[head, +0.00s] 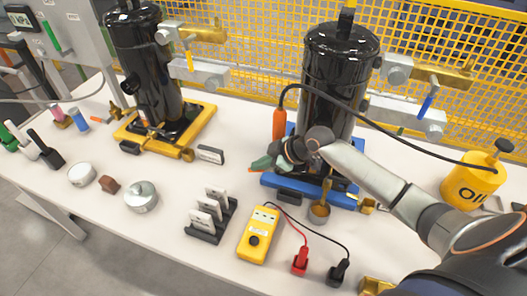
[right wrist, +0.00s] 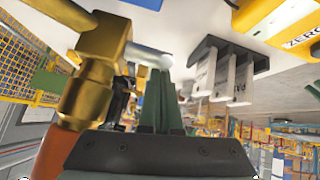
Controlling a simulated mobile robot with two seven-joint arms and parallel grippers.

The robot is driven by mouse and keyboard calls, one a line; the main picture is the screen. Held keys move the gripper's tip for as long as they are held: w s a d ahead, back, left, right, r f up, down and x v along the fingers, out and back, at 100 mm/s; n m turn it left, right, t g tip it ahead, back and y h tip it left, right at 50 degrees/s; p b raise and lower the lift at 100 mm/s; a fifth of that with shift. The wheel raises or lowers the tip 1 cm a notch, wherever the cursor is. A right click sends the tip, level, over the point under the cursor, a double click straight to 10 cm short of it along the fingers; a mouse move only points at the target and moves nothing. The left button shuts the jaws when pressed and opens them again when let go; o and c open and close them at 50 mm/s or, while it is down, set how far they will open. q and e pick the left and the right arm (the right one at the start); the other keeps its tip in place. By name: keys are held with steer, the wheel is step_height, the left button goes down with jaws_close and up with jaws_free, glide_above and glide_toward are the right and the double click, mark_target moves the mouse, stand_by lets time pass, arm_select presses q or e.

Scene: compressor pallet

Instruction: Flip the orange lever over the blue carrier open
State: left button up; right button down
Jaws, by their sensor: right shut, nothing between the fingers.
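The blue carrier (head: 296,194) holds a black cylinder (head: 330,75) on the white table. The orange lever (head: 279,125) stands roughly upright at the carrier's left side. In the right wrist view its orange handle (right wrist: 58,150) joins a brass fitting (right wrist: 98,65) close to the left of my fingers. My right gripper (head: 262,163) is shut and empty, with green fingers low beside the lever's base, pointing left. The fingers also show in the right wrist view (right wrist: 160,103). I cannot tell whether they touch the lever. My forearm hides part of the carrier. My left gripper is not in view.
A yellow carrier (head: 190,137) with another black cylinder stands at the left. A yellow meter (head: 258,235), a rack of white modules (head: 209,218) and a metal disc (head: 141,196) lie in front.

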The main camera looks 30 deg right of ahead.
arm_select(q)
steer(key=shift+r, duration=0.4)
arm_select(e)
steer(key=shift+f, duration=0.7)
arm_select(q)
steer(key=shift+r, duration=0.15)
arm_select(e)
steer(key=shift+r, duration=0.15)
stand_by(0.5)
steer(key=shift+r+p, duration=0.7)
steer(key=shift+p, duration=0.2)
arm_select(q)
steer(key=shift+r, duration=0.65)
arm_select(e)
steer(key=v, duration=1.2)
steer(key=shift+s, duration=0.25)
steer(key=shift+r, duration=0.15)
